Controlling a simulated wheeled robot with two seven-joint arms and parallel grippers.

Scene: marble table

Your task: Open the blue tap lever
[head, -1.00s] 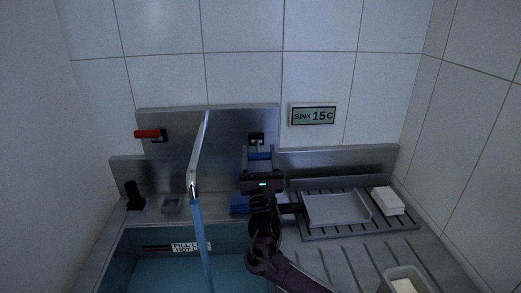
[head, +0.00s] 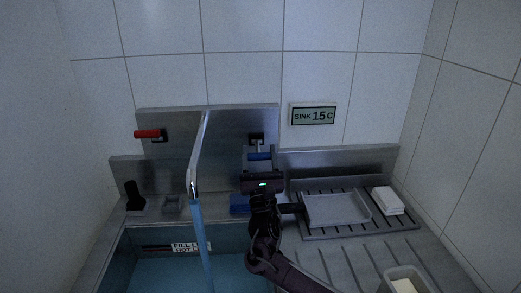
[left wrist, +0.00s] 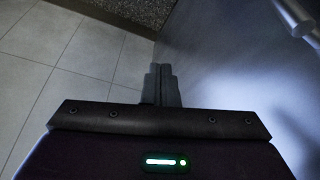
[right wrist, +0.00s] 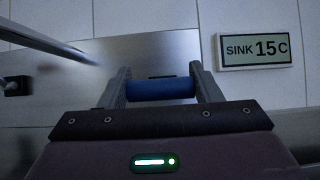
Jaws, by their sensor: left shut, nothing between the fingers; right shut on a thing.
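The blue tap lever (right wrist: 160,89) lies crosswise between the two fingers of my right gripper (right wrist: 162,88) in the right wrist view. The fingers are shut on it, one at each end. In the head view the lever (head: 260,156) shows just beyond my right gripper (head: 260,160), in front of the steel backplate. Water (head: 204,245) runs from the chrome spout (head: 197,160) into the sink. The red lever (head: 148,134) points left on the backplate. My left gripper (left wrist: 162,85) is shut and empty, above a tiled floor in the left wrist view; it is out of the head view.
A display (head: 313,116) on the wall reads "SINK 15C". A grey tray (head: 336,209) and a white block (head: 388,200) sit on the rack at right. A blue block (head: 240,204) lies behind the basin (head: 140,268). A container (head: 407,280) stands front right.

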